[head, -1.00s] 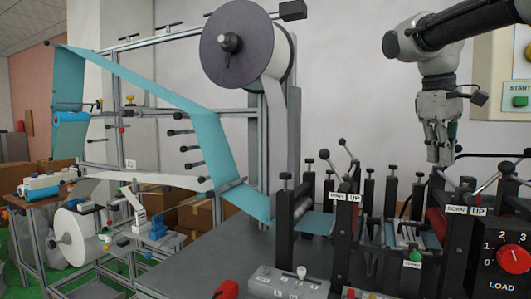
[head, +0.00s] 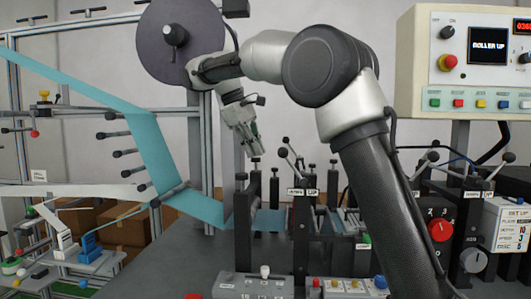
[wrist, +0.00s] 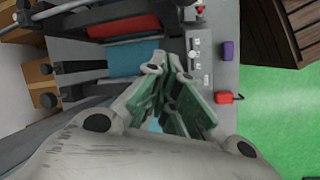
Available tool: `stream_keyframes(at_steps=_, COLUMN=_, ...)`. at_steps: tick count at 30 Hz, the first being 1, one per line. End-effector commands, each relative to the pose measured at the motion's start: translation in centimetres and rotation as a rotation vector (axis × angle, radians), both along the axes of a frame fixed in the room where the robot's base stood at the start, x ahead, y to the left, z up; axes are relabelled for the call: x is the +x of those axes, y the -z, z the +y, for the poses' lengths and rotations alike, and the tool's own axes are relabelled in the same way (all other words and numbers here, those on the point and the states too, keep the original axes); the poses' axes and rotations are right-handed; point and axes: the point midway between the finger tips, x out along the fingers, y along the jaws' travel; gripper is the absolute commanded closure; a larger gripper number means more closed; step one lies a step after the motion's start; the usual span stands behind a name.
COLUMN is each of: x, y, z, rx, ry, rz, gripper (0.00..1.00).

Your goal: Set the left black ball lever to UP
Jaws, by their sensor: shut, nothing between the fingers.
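Two black ball levers, one marked by its upper ball (head: 285,141) and one by its lower ball (head: 282,153), stand close together on the left roller station in the head view. Their rods lean left. A DOWN/UP label (head: 302,192) sits below them. I cannot tell from the picture which rod belongs to that label. My gripper (head: 256,149) is shut and empty, tilted down, just left of the two balls; the picture does not show contact. In the wrist view, its closed fingers (wrist: 170,68) point over the machine, and I cannot make out the lever balls.
Blue film (head: 148,140) runs down from the left into the rollers. A big reel (head: 180,38) hangs above. The control panel (head: 478,62) is at upper right. More ball levers (head: 433,157) stand right of my arm, which hides part of the station.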

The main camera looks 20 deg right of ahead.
Motion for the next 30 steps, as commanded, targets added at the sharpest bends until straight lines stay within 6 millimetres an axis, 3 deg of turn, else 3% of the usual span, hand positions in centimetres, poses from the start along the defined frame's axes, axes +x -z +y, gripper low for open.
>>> stream_keyframes(at_steps=5, x=-0.1, y=3.4, z=-1.5, rx=-0.001, ry=0.0, rz=0.002, gripper=1.0)
stream_keyframes(at_steps=9, x=-1.7, y=1.7, z=-2.5, rx=0.002, ry=0.0, rz=-0.004, gripper=1.0)
stream_keyframes(at_steps=15, x=-2.7, y=1.0, z=-3.1, rx=0.001, ry=0.001, rz=-0.001, gripper=1.0)
stream_keyframes(at_steps=30, x=-2.8, y=0.7, z=-3.3, rx=0.011, ry=0.001, rz=-0.005, gripper=1.0)
